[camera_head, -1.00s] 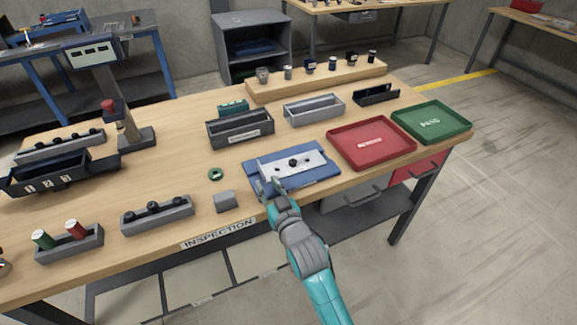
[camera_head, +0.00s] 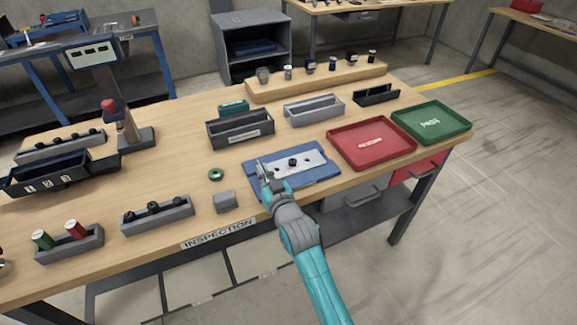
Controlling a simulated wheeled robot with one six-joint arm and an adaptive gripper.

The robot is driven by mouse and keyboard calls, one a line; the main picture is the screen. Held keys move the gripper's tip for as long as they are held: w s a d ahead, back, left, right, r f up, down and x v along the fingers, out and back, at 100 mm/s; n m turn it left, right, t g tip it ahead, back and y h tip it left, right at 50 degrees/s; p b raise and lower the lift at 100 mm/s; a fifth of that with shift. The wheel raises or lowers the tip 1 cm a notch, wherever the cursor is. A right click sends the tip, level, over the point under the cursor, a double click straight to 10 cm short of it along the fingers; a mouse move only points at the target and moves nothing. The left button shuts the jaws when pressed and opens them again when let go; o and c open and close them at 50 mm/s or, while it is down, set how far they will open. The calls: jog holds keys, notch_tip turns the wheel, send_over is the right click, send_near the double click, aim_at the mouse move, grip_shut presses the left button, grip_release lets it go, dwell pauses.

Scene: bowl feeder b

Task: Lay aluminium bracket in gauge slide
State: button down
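A flat silver metal piece (camera_head: 308,160) with small dark holes and a black round part on top lies on the blue mat (camera_head: 323,178) near the bench's front edge. It looks like the aluminium bracket, but I cannot tell whether part of it belongs to a gauge. My gripper (camera_head: 268,178) is at the left end of this piece, low over the mat. A small upright grey part shows at its fingertips. The fingers are small and partly hidden, so I cannot tell whether they hold anything. I cannot pick out the gauge slide with certainty.
A red tray (camera_head: 333,150) and a green PASS tray (camera_head: 463,128) stand right of the mat. A grey block (camera_head: 225,201) and a green ring (camera_head: 216,174) lie to its left. Grey bins (camera_head: 240,129) stand behind. A gauge stand (camera_head: 137,138) is at the left.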

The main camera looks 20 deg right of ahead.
jog(key=shift+r, duration=0.15)
notch_tip(320, 180, up, 10)
jog(key=shift+f, duration=0.25)
jog(key=shift+s+r, duration=0.15)
